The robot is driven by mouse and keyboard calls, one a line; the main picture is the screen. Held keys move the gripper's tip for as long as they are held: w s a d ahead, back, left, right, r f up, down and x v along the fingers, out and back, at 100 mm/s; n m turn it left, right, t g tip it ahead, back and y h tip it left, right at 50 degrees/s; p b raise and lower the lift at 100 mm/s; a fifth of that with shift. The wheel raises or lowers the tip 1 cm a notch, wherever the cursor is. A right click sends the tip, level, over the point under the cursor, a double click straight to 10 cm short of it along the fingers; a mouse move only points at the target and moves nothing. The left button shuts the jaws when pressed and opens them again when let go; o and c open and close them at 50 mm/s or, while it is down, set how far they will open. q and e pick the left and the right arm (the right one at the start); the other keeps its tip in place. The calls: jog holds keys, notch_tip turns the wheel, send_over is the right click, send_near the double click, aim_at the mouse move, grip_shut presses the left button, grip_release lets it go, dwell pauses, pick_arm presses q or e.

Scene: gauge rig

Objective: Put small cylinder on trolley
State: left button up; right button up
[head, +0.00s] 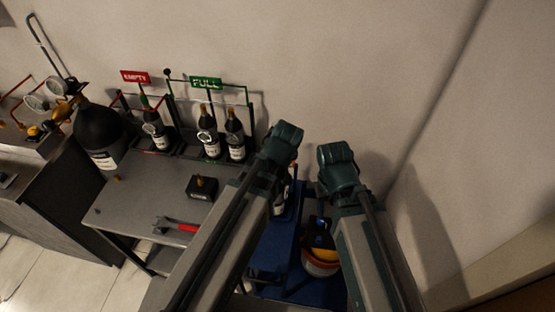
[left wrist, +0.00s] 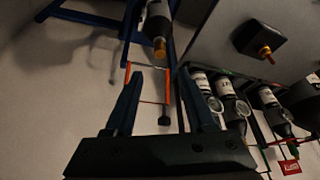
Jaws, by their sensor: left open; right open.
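Small dark cylinders with white labels stand in the rack marked FULL (head: 205,84); two (head: 209,135) (head: 235,135) show there. Another (head: 155,128) stands at the EMPTY sign (head: 135,77). The blue trolley (head: 270,250) is partly hidden behind my arms. In the left wrist view a dark cylinder with a brass valve (left wrist: 160,47) is at the blue trolley frame, beyond my fingers. My left gripper (left wrist: 162,78) is open with nothing between its fingers; in the head view my arm hides it.
A grey workbench (head: 135,205) holds a black block with a brass fitting (head: 201,187) and a red-handled wrench (head: 178,226). A red-and-white container with yellow contents (head: 321,264) is on the trolley. The wall is close behind.

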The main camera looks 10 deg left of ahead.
pick_arm(q)
jog(key=s+d+m+g, duration=0.4)
jog(key=s+m, duration=0.4)
jog(key=s, duration=0.4)
jog(key=shift+s+d+h, duration=0.2)
jog(key=shift+d+h, duration=0.1)
jog(key=shift+d, duration=0.1)
pick_arm(e)
jog(key=shift+r, duration=0.65)
pick_arm(q)
jog(key=shift+f, duration=0.1)
